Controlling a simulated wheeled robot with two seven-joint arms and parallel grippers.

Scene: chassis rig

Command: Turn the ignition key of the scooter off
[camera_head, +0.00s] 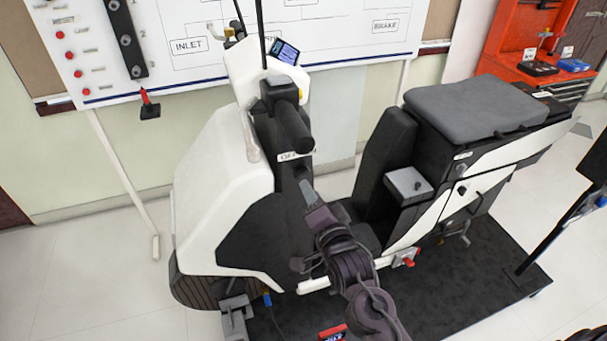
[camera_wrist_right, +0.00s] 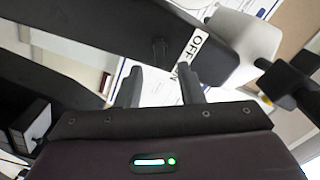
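The scooter (camera_head: 212,165), white and black, stands on a dark platform. A white OFF/ON label (camera_head: 296,156) is on its black front column, below the handlebar; the label is close up in the right wrist view (camera_wrist_right: 191,58). A small dark key-like piece (camera_wrist_right: 158,50) sticks out of the black panel beside the label. My right gripper (camera_head: 307,184) reaches up to the column from below. In the wrist view its two fingers (camera_wrist_right: 160,80) are apart, with the key-like piece ahead of the gap between them and no visible contact. My left gripper is not in view.
A whiteboard (camera_head: 190,45) stands behind, and a red tool cabinet (camera_head: 515,45) at the back right.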

